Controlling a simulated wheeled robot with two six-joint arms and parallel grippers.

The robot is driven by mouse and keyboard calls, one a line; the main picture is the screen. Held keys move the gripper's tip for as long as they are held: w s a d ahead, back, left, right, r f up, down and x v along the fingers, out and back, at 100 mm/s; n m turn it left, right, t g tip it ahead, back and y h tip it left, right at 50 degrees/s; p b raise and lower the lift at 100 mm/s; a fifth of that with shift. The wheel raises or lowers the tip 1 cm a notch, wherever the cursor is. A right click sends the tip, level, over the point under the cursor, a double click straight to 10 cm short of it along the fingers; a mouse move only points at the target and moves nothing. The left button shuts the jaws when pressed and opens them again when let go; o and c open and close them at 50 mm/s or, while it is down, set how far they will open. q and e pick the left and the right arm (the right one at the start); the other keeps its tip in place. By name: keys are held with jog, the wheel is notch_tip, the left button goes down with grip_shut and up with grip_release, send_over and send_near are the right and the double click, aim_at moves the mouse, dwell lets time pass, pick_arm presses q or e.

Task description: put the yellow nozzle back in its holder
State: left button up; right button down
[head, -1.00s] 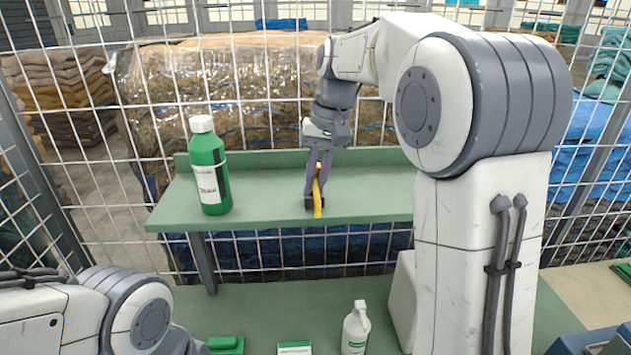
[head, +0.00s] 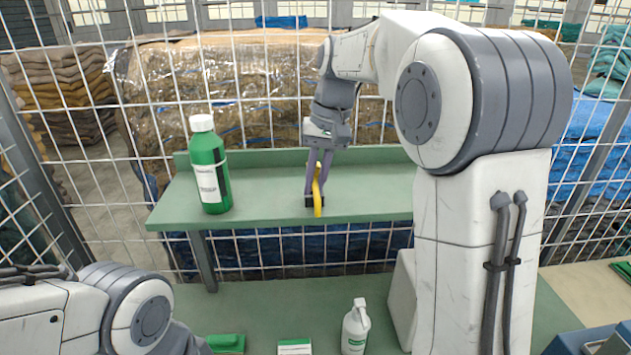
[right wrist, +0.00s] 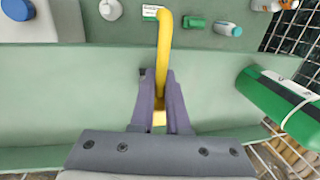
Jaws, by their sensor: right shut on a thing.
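The yellow nozzle (head: 318,205) is a bent yellow tube at the green shelf (head: 265,205). My right gripper (head: 316,192) is shut on it, fingers pointing down. In the right wrist view the nozzle (right wrist: 164,45) runs between the two fingers (right wrist: 160,95) and extends past their tips, curving at its far end. A small dark piece shows beside the left fingertip there; I cannot tell whether it belongs to a holder. No holder is clearly seen. My left arm shows at the lower left, but its gripper is out of view.
A green bottle with a white cap (head: 209,170) stands on the shelf's left part. Below, a white spray bottle (head: 355,328), a green box (head: 226,343) and a small green-and-white box (head: 294,346) are on the lower green surface. A wire mesh stands behind the shelf.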

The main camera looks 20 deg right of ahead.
jog(key=shift+f+b, duration=0.3)
jog(key=shift+f, duration=0.2)
jog(key=shift+r, duration=0.1)
jog(key=shift+r+p, duration=0.4)
jog(key=shift+p, duration=0.2)
jog(key=shift+p, duration=0.55)
dwell(1.3)
jog(key=shift+f+b, duration=0.35)
jog(key=shift+f, duration=0.15)
jog(key=shift+r, duration=0.15)
dwell(0.3)
jog(key=shift+r+p, duration=0.4)
jog(key=shift+p, duration=0.2)
